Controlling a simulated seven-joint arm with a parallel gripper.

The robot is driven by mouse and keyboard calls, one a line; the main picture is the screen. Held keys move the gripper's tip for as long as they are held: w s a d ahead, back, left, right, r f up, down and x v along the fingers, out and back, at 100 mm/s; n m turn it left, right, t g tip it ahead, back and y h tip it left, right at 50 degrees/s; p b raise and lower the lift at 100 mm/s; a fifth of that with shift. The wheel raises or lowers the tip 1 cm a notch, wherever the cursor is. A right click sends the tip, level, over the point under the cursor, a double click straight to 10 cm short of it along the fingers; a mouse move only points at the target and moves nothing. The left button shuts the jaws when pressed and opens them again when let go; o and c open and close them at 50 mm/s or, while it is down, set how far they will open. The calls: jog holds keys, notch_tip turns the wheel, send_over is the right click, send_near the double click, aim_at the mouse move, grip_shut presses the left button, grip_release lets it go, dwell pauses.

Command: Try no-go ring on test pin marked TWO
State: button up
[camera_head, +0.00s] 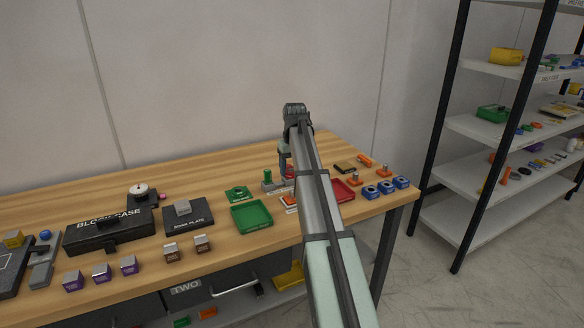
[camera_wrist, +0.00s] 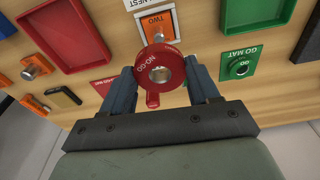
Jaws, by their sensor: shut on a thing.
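My gripper (camera_wrist: 161,68) is shut on the red no-go ring (camera_wrist: 174,60), with one finger on each side of it. The ring is marked NO-GO, has a metal-lined centre hole and a short red handle pointing toward the wrist. The test pin (camera_wrist: 158,38) stands on an orange base marked TWO (camera_wrist: 155,22), just beyond the ring's far edge in the wrist view. The ring overlaps part of the base there; its height above the pin is unclear. In the head view, my arm partly hides the ring (camera_head: 290,171) and the orange base.
A green GO ring (camera_wrist: 238,67) lies on the green GO mat to the right. A red mat (camera_wrist: 103,86) is partly hidden by my left finger. A red tray (camera_wrist: 65,35) and green tray (camera_wrist: 255,12) stand nearby. Other orange-based pins (camera_wrist: 36,68) are at left.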

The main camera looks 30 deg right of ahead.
aim_at(292, 192)
jog(key=shift+f, duration=0.15)
jog(key=shift+f, duration=2.6)
jog(key=shift+f, duration=2.45)
dwell(1.5)
jog(key=shift+r, duration=0.1)
jog(key=shift+r, duration=1.25)
